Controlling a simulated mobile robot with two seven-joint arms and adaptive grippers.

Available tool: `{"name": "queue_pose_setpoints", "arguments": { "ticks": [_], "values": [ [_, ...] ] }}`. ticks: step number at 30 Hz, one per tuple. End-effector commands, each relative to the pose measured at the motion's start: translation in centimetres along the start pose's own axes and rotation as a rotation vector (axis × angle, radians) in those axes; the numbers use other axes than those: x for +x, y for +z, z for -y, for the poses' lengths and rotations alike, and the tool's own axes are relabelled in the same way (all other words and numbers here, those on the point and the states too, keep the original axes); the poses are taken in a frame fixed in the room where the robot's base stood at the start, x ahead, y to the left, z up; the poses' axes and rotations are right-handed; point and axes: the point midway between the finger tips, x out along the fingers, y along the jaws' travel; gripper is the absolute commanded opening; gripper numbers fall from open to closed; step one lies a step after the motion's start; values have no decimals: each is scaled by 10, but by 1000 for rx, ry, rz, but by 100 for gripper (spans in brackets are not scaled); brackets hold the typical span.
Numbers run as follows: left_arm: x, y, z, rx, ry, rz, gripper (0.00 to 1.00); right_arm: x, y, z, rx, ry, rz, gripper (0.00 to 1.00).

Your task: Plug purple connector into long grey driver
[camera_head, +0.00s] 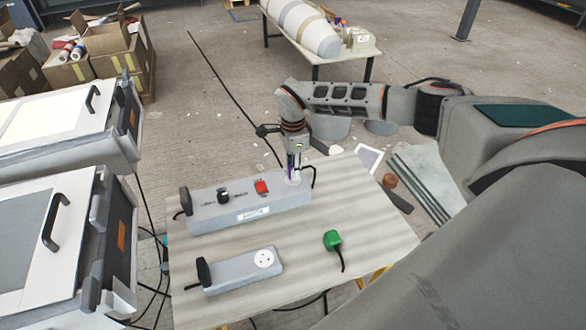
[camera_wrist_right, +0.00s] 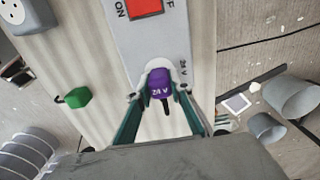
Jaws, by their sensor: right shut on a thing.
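The long grey driver (camera_head: 222,214) lies on the table, with a red switch and a black part on top; its red-switch end also shows in the wrist view (camera_wrist_right: 184,45). My right gripper (camera_head: 294,174) points down at the driver's right end. The connector is over the white round socket (camera_wrist_right: 150,66) at that end. I cannot tell how deep it sits. My left gripper is not in view.
A short grey driver (camera_head: 238,277) with a white round socket lies nearer on the table (camera_head: 375,215). A green connector (camera_head: 332,240) with a black cable lies to its right. White-topped cases (camera_head: 60,235) stand left of the table.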

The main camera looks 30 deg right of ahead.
Motion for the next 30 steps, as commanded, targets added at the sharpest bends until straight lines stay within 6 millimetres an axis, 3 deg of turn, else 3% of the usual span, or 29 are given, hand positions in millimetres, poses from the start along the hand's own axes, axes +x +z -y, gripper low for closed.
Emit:
{"name": "queue_pose_setpoints", "arguments": {
  "ticks": [23, 24, 25, 26, 30],
  "values": [
    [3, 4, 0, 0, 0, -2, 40, 13, 0, 0, -1, 0, 0, 1],
    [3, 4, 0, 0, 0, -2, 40, 12, 0, 0, -1, -1, 0, 28],
    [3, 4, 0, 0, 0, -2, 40, 12, 0, 0, -1, -1, 0, 36],
    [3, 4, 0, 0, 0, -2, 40, 12, 0, 0, -1, -1, 0, 40],
    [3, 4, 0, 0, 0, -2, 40, 12, 0, 0, -1, 0, 0, 40]
  ]
}}
